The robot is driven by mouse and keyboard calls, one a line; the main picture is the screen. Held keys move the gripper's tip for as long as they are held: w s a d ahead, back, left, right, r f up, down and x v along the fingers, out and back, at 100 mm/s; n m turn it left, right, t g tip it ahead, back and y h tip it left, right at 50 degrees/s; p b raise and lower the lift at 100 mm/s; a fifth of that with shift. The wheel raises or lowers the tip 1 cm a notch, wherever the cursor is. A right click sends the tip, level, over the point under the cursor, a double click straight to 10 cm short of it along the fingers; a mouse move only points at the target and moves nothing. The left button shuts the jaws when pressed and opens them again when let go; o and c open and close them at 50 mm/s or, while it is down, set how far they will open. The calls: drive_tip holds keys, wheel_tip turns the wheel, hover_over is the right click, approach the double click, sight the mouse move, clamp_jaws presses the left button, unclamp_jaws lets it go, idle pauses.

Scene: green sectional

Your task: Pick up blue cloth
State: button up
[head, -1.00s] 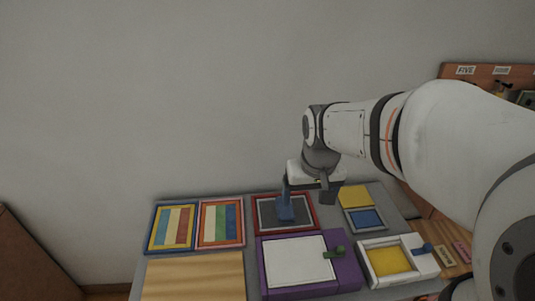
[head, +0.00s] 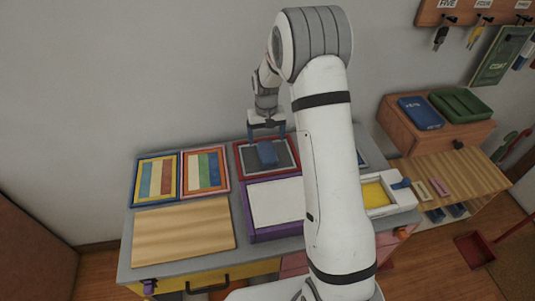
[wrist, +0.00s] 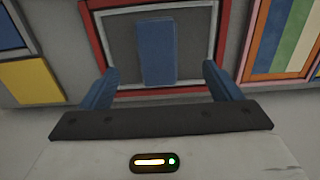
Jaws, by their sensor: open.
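The blue cloth (head: 267,153) lies on the dark panel inside a red-framed tray (head: 240,161) at the back of the grey table. In the wrist view the cloth (wrist: 156,53) is an upright blue rectangle, centred ahead of my gripper (wrist: 160,85). My gripper also shows in the head view (head: 267,132), over the back edge of the tray. Its two blue fingers are wide apart, one on each side of the cloth, with nothing between them. The height gap between fingertips and cloth is hard to judge.
A bare wooden board (head: 183,232) and a purple-edged white box (head: 273,205) lie in front. A yellow-and-white box (head: 376,195) is at right, partly behind my arm. The wall rises close behind the table.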

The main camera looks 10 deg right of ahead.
sight(268, 153)
drive_tip(key=shift+w+d+f+p, duration=0.15)
drive_tip(key=shift+f+p, duration=0.3)
drive_tip(key=shift+f, duration=1.7)
drive_tip(key=shift+w+d+f+p, duration=0.1)
drive_tip(key=shift+f+p, duration=0.35)
drive_tip(key=shift+f, duration=1.7)
drive_tip(key=shift+r, duration=0.1)
drive_tip(key=c, duration=1.2)
